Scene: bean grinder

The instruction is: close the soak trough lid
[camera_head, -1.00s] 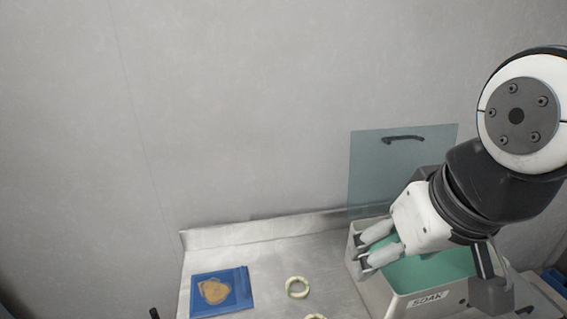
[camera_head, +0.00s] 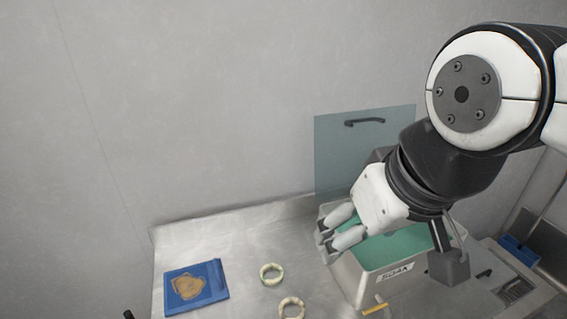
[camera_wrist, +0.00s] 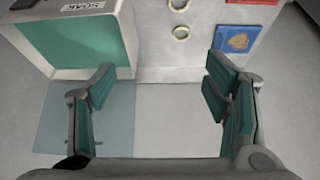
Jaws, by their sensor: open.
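The soak trough (camera_head: 352,283) is a pale box with a green inside and a SOAK label, at the right of the metal counter. It also shows at the upper left of the wrist view (camera_wrist: 122,30). Its lid (camera_head: 335,150), a translucent bluish panel with a dark handle (camera_head: 365,122), stands upright at the trough's back edge. In the wrist view the lid (camera_wrist: 118,115) lies partly behind the left finger. My gripper (camera_head: 326,243) is open and empty, over the trough's left side in the head view and in front of the lid. My arm hides part of the trough and lid.
A blue tray (camera_head: 222,291) with a brown piece lies at the counter's left. Two pale rings (camera_head: 263,273) (camera_head: 282,310) lie between it and the trough. A yellow-handled item (camera_head: 375,309) lies by the trough's front. A blue object (camera_head: 520,250) is at the right.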

